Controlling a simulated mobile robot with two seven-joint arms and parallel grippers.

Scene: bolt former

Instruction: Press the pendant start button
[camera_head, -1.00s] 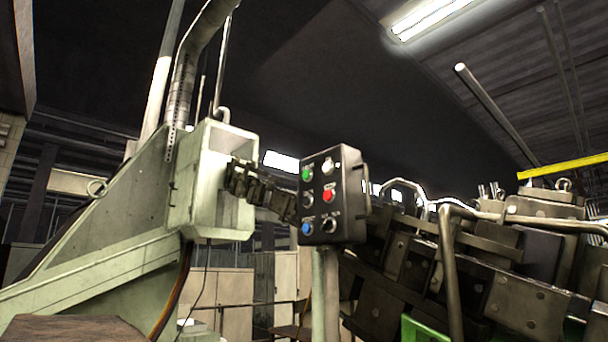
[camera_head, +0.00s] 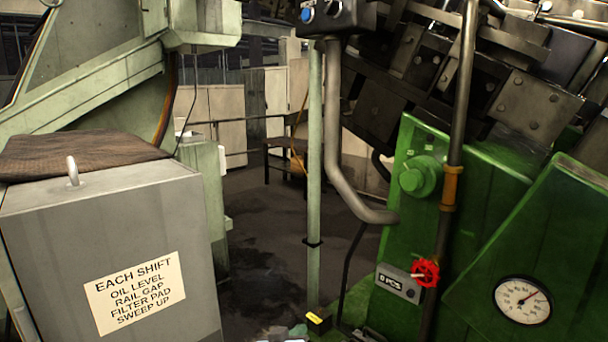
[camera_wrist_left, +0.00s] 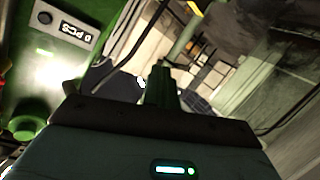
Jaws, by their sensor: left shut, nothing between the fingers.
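The pendant (camera_head: 340,22) is a dark box cut off by the top edge of the head view. Only its lower part shows, with a blue button (camera_head: 307,15) and a dark round control (camera_head: 335,8) beside it. The green button and the rest of its face are out of frame. It stands by a pale green post (camera_head: 314,150). My left gripper (camera_wrist_left: 160,83) shows in the left wrist view, its fingers together and empty. I cannot make it out clearly in the head view. The pendant cannot be made out in the left wrist view. My right gripper is not in view.
A grey cabinet (camera_head: 110,240) with a checklist label stands at the left. The green machine (camera_head: 400,245) with a red handwheel (camera_head: 426,272) and a gauge (camera_head: 523,300) fills the right. A bent grey pipe (camera_head: 345,170) runs beside the post. Dark floor lies between.

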